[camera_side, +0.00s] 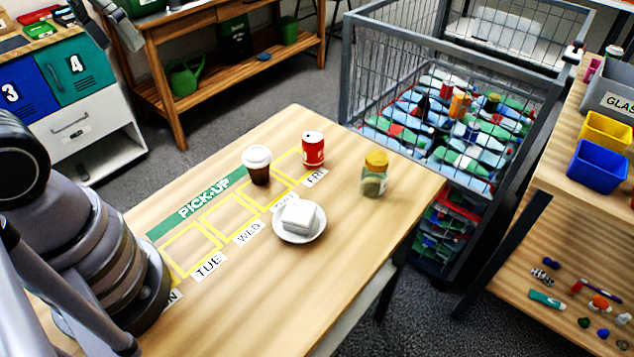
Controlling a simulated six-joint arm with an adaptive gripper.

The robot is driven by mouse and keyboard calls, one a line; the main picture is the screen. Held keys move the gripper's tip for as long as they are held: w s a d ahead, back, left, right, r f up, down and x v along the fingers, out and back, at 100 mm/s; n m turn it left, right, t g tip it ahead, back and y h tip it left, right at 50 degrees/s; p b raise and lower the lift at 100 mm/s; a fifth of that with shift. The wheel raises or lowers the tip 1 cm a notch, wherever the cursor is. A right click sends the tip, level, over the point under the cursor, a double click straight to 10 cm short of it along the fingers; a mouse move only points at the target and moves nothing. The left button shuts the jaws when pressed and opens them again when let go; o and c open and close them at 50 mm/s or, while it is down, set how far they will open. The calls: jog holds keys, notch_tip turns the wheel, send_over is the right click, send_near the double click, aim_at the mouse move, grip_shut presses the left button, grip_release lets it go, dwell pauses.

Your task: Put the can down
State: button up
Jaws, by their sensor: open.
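A red can (313,150) with a pale top stands upright on the wooden table (330,270), at the far end of the yellow-outlined row, by the FRI label. My gripper (115,38) is at the top left edge of the view, partly cut off. Its two grey fingers are apart with nothing between them. It is well away from the can, far to the left of it in the picture.
A lidded brown cup (258,168) stands left of the can. A plate (300,230) with a white block on it and a yellow-lidded jar (374,178) stand nearer. A wire cage cart (395,75) is behind. The table's near part is clear.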

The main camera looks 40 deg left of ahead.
jog(key=s+a+t+y, duration=0.1)
jog(key=s+a+r+m+t, duration=0.1)
jog(key=shift+s+a+r+m+y, duration=0.2)
jog(key=shift+a+m+y, duration=0.1)
jog(key=shift+y, duration=0.1)
dwell(1.1)
